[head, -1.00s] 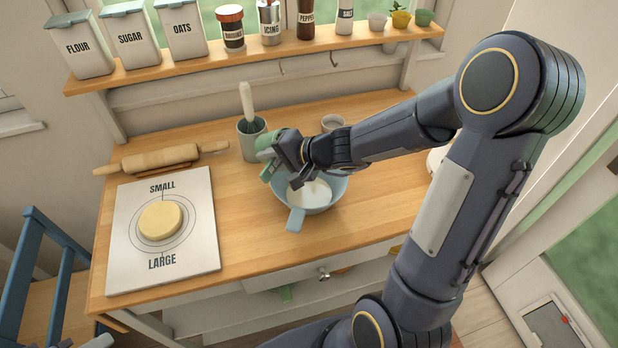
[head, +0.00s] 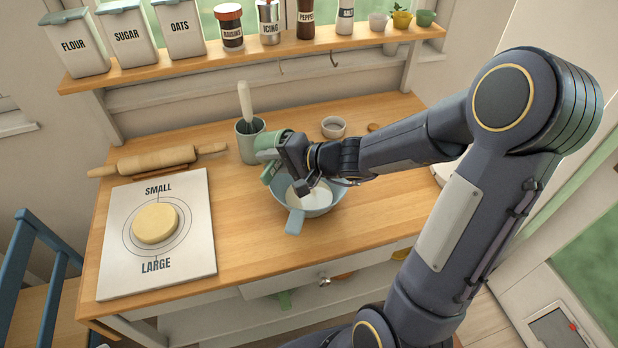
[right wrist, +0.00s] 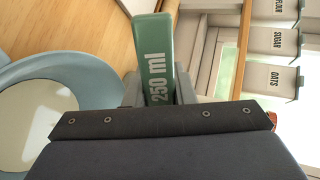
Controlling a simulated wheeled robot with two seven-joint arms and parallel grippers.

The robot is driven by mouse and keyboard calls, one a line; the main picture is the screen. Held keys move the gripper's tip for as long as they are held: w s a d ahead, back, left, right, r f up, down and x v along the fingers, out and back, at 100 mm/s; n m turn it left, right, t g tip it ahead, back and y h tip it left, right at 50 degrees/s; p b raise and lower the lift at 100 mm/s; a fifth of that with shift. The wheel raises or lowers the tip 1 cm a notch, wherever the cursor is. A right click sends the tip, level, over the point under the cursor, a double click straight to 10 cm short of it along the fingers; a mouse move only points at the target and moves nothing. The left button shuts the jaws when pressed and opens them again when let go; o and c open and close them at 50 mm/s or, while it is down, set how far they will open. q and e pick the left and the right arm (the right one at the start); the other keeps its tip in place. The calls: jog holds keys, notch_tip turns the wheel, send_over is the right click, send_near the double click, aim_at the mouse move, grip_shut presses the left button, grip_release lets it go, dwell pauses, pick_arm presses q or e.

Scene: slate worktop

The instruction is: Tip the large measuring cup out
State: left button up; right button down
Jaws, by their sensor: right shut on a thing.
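The green measuring cup (head: 272,152) is held by my right gripper (head: 288,160) above the back left rim of the blue mixing bowl (head: 333,205). In the right wrist view its green handle (right wrist: 158,55), marked "250 ml", sits between the fingers, which are shut on it. The cup looks tilted in the head view; its inside is hidden, and I see no stream falling. The bowl holds a white substance (head: 317,198), also seen in the right wrist view (right wrist: 35,125). My left gripper is not in view.
A container with a whisk (head: 246,105) stands close behind the cup. A small dish (head: 333,127) sits behind my right arm. A rolling pin (head: 158,161) and a board with a dough disc (head: 155,224) lie left. The worktop right of the bowl is clear.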

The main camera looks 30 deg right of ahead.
jog(key=shift+s+d+r+t+y+b, duration=0.1)
jog(key=shift+t+y+b, duration=0.25)
jog(key=shift+b, duration=0.3)
jog(key=shift+s+d+t+b, duration=0.15)
jog(key=shift+t+b, duration=0.1)
jog(key=shift+b, duration=0.1)
jog(key=shift+s+d+f+b, duration=0.1)
jog(key=shift+s+f+b, duration=0.1)
jog(key=shift+b, duration=0.15)
jog(key=shift+s+d+f+t+y+b, duration=0.15)
jog(key=shift+t+y+b, duration=0.1)
jog(key=shift+t+b, duration=0.1)
jog(key=shift+s+d+f+t+b, duration=0.2)
jog(key=shift+s+d+t+b, duration=0.1)
jog(key=shift+b, duration=0.2)
jog(key=shift+s+r+t+y+b, duration=0.2)
jog(key=shift+r+t+y+b, duration=0.05)
jog(key=shift+t+y+b, duration=0.55)
jog(key=shift+s+d+r+t+y+b, duration=0.15)
jog(key=shift+r+t+y+b, duration=0.3)
jog(key=shift+b, duration=0.85)
jog(key=shift+s+d+r+t+y+b, duration=0.25)
jog(key=shift+r+b, duration=0.4)
jog(key=shift+b, duration=0.65)
jog(key=shift+a, duration=0.1)
